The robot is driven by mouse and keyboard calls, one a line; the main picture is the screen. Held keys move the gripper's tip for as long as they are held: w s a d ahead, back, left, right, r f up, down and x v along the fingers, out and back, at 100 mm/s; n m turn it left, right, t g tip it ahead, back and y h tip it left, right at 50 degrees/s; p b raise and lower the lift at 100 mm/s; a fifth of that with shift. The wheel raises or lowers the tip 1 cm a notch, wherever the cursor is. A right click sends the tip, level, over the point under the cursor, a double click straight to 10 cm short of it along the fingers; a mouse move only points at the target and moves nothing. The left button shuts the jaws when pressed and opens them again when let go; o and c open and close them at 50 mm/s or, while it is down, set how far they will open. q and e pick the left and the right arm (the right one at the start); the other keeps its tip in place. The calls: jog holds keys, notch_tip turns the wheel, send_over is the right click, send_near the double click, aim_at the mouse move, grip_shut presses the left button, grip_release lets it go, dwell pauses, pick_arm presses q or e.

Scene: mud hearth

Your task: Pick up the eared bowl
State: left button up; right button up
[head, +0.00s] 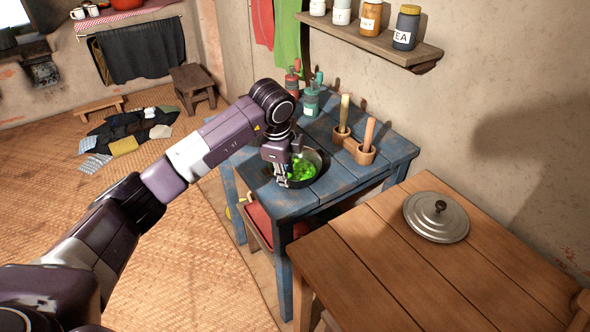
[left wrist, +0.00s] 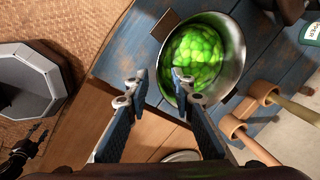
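The eared bowl (head: 317,158) is dark metal and holds bright green pieces (head: 301,170). It stands upright on the blue wooden table (head: 312,202). In the left wrist view the bowl (left wrist: 239,62) shows from above, with dark flat ears (left wrist: 165,22) at its rim. My left gripper (head: 281,180) is at the bowl's near left side, pointing down. In the left wrist view the gripper (left wrist: 158,76) is open, one finger outside the rim and the other overlapping the bowl. I cannot tell whether either finger touches it.
Wooden mortars with pestles (head: 363,153) stand right of the bowl. Red and green bottles (head: 311,100) stand behind it. A wall shelf (head: 372,42) with jars hangs above. A brown table (head: 382,262) with a metal lid (head: 436,218) is at the right, mostly clear.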

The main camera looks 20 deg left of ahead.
pick_arm(q)
jog(key=x, duration=0.2)
jog(key=p+x, duration=0.1)
jog(key=x, duration=0.2)
jog(key=shift+s+d, duration=0.1)
jog(key=shift+d, duration=0.15)
grip_shut()
